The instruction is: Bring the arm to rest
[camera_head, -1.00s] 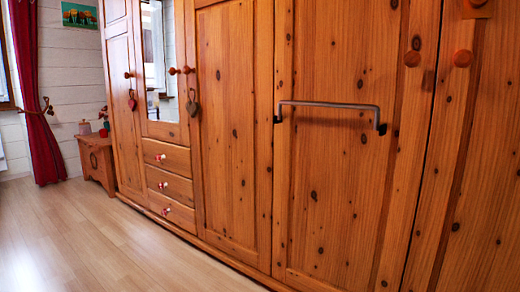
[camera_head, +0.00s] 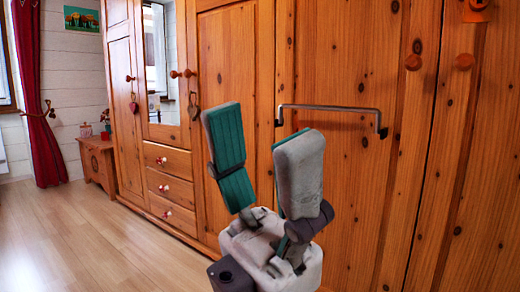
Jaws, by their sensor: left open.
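My left gripper (camera_head: 262,150) stands in the lower middle of the head view, fingers pointing up. Its two grey fingers with green pads are spread apart, with nothing between them. It is in front of the wooden wardrobe (camera_head: 345,200) and hides part of its doors. A metal bar handle (camera_head: 330,108) on the wardrobe door shows just behind and to the right of the fingers. I cannot tell whether the gripper touches the handle. My right gripper is not in view.
The wardrobe fills the middle and right, with round knobs and small drawers (camera_head: 171,187). A small wooden chest (camera_head: 97,162) stands at the far left beside a red curtain (camera_head: 38,110). The wooden floor (camera_head: 90,240) at the left is clear.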

